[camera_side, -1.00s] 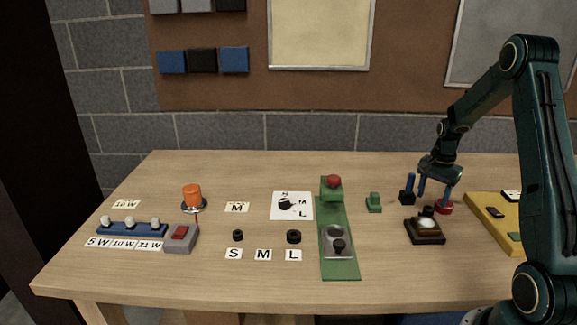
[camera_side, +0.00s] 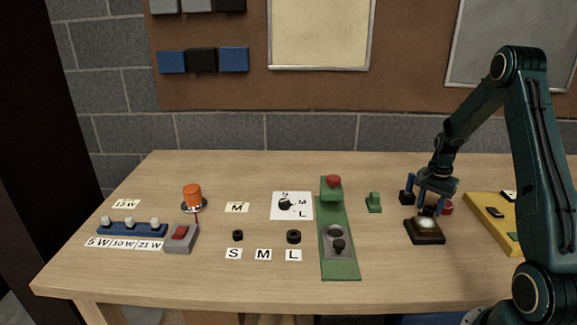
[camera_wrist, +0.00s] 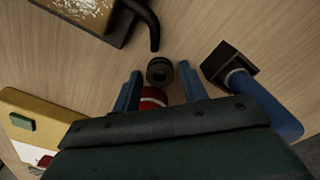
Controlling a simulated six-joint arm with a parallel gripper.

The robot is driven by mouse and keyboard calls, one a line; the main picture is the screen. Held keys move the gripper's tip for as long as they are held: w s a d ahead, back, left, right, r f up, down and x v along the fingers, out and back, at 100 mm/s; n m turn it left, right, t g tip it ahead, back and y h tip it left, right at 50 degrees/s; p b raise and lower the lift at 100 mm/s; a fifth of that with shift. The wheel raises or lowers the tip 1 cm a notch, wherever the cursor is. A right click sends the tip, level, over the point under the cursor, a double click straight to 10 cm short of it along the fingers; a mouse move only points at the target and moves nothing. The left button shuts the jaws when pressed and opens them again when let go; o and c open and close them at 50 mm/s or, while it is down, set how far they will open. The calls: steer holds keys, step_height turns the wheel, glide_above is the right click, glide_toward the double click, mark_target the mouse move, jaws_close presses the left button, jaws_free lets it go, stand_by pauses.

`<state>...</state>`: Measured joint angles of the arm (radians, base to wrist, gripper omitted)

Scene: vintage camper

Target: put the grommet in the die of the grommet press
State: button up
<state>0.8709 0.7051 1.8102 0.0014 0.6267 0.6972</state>
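A black grooved ring, which looks like the grommet (camera_wrist: 160,71), stands near the dark-based device, between and just beyond my fingertips in the wrist view. There are gaps on both sides of it. My gripper (camera_side: 430,209) is open and low over the table, and its fingers also show in the wrist view (camera_wrist: 160,88). In the side view they partly hide this ring. The green stand with a red knob (camera_side: 334,181), which seems to be the grommet press, is left of my gripper. Its grey plate (camera_side: 327,253) holds a pale round spot, perhaps the die (camera_side: 335,231), and a black knob.
The dark-based device (camera_side: 424,233) is right in front of my gripper. A black block with a blue post (camera_wrist: 228,62) and a red round thing (camera_side: 447,208) are close by. Smaller (camera_side: 238,235) and larger (camera_side: 293,237) black rings are above the S and L labels. A yellow tray (camera_side: 484,222) is to the right.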

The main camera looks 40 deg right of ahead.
mark_target(429, 208)
steer(key=c, duration=0.8)
steer(key=shift+r, duration=0.1)
step_height(429, 208, up, 20)
steer(key=shift+f, duration=0.1)
stand_by(0.3)
stand_by(0.5)
steer(key=w+a+f+n, duration=0.4)
steer(key=w+a+n, duration=0.1)
steer(key=a, duration=0.7)
steer(key=w+a+f+n, duration=0.4)
steer(key=a+n, duration=0.3)
steer(key=a, duration=0.4)
steer(key=w+a+f+n, duration=0.4)
steer(key=w+a+n, duration=0.1)
steer(key=a, duration=0.7)
steer(key=shift+w+a+f+n, duration=0.3)
steer(key=shift+a+f+n, duration=0.1)
steer(key=shift+n, duration=0.1)
